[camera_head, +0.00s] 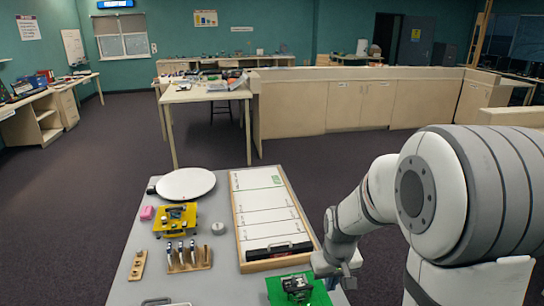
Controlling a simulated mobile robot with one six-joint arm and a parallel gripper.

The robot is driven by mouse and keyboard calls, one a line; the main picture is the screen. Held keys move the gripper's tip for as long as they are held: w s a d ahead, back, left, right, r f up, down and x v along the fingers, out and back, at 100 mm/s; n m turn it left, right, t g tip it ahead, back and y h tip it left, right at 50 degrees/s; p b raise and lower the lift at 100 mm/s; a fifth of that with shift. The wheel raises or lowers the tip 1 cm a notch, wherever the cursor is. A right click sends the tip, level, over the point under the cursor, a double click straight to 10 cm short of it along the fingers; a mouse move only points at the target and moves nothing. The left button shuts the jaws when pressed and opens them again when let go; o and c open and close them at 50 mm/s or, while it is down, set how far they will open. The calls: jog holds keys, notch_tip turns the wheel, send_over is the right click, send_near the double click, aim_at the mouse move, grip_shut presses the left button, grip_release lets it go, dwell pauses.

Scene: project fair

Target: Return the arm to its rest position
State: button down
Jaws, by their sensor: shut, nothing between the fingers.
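My arm comes in from the right of the head view, large and white with grey bands. It bends down to the left toward the front right of the grey table. My gripper (347,276) hangs at its end, low over the table's right edge. It is shut and holds nothing. A small black object (297,287) on a green mat (318,293) lies just left of the gripper. The fingertips are small here, and their exact height above the table cannot be told.
A long cabinet counter (350,103) stands behind. Dark floor is open on the left.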

jog(key=s+r+m+t, duration=0.1)
jog(key=s+r+t, duration=0.1)
jog(key=s+r, duration=1.1)
jog(key=s, duration=0.3)
jog(key=shift+m+b, duration=0.3)
jog(key=shift+b, duration=0.05)
